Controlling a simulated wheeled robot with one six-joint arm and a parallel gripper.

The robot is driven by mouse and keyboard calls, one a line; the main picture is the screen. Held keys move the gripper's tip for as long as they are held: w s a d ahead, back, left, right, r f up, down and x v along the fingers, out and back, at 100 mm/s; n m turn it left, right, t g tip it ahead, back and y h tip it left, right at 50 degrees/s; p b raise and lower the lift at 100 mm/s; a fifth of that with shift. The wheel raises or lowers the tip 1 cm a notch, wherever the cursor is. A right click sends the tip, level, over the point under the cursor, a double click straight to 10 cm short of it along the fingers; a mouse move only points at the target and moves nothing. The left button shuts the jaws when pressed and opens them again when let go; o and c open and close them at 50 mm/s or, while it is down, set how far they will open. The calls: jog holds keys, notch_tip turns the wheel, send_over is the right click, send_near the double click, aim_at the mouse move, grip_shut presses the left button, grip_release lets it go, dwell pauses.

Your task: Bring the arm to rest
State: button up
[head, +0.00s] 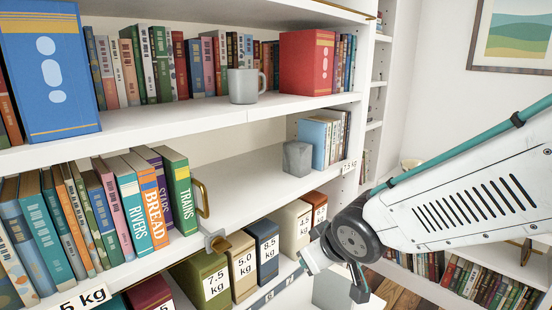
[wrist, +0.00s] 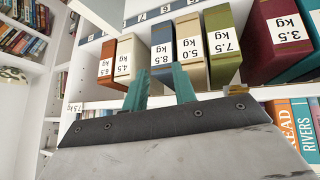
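My gripper (head: 333,272) hangs at the end of my white arm with a teal tube, at the lower right of the head view, in front of the lower shelf. In the wrist view my gripper (wrist: 160,75) shows two teal fingers apart, with nothing seen between them. Beyond the fingers stand weight-labelled volumes: a blue 8.5 kg one (wrist: 162,45), a cream 5.0 kg one (wrist: 190,50) and a green 7.5 kg one (wrist: 222,40). The labels appear upside down there. I cannot tell the exact gap from fingers to volumes.
White shelves (head: 180,125) fill the left. A grey mug (head: 243,86) and a red box (head: 306,62) stand on the upper shelf. A grey block (head: 298,158) stands on the middle shelf. The green TRAINS book (head: 181,195) ends a row.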

jog(key=s+d+r+m+g+h, duration=0.1)
jog(key=s+d+r+m+g, duration=0.1)
jog(key=s+d, duration=0.7)
jog(key=s+d+r+m+g+h, duration=0.2)
jog(key=s+d+r+m, duration=0.3)
jog(key=s+d, duration=0.5)
jog(key=shift+s+r+g, duration=0.35)
jog(key=shift+s+g, duration=0.45)
dwell(0.4)
